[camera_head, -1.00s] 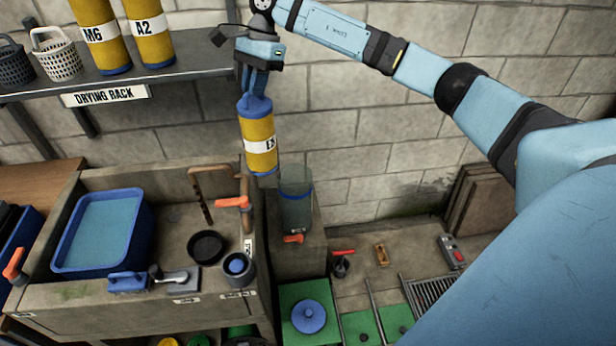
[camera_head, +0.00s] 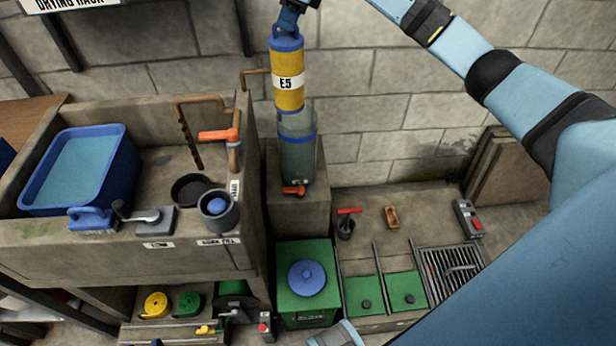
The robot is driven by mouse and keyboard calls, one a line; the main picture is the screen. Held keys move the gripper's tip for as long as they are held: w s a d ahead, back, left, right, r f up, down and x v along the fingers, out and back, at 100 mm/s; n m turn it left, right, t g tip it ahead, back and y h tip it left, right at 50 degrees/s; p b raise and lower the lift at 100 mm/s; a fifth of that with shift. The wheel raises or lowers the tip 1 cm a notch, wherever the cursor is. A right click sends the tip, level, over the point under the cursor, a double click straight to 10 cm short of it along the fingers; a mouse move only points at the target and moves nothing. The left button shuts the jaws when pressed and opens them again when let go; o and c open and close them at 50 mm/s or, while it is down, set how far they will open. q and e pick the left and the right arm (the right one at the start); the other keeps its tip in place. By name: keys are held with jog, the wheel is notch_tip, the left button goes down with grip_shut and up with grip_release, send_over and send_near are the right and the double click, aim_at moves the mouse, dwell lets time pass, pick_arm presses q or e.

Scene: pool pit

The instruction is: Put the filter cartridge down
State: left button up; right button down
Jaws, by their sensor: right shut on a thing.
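The filter cartridge (camera_head: 288,88) is a yellow cylinder with blue ends and a white label reading "E5". It hangs upright from my right gripper (camera_head: 288,20), which is shut on its blue top at the upper edge of the view. The cartridge's lower end is at the mouth of a clear grey cylinder (camera_head: 298,155) with a blue band and an orange tap, standing on a concrete block. I cannot tell whether the lower end is inside the cylinder or just behind or above its rim. My left gripper is not in view.
A stone sink (camera_head: 50,240) stands left, holding a blue basin (camera_head: 125,175), with copper pipes and an orange valve handle (camera_head: 214,135). A green box with a blue lid (camera_head: 306,278) is below the block. A grate (camera_head: 450,272) lies right.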

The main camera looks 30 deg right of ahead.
aim_at(293, 34)
jog(key=shift+w+d+f+m+t+h+b, duration=0.15)
jog(key=shift+w+d+f+m+b, duration=0.05)
jog(key=shift+d+f+m+b, duration=0.3)
jog(key=shift+w+d+f+m+t+h+b, duration=0.15)
jog(key=shift+d+f+m+b, duration=0.25)
jog(key=shift+d+f+m, duration=0.15)
jog(key=shift+d+f, duration=0.15)
jog(key=shift+f, duration=0.15)
notch_tip(293, 34, down, 8)
jog(key=shift+f+b, duration=0.15)
jog(key=shift+b, duration=0.75)
notch_tip(293, 34, down, 19)
jog(key=b, duration=0.4)
jog(key=shift+f, duration=0.2)
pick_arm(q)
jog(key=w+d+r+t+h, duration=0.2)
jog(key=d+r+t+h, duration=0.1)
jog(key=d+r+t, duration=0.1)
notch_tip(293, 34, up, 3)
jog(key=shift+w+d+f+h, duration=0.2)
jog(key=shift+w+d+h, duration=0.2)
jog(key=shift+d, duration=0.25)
pick_arm(e)
jog(key=c, duration=1.2)
grip_release()
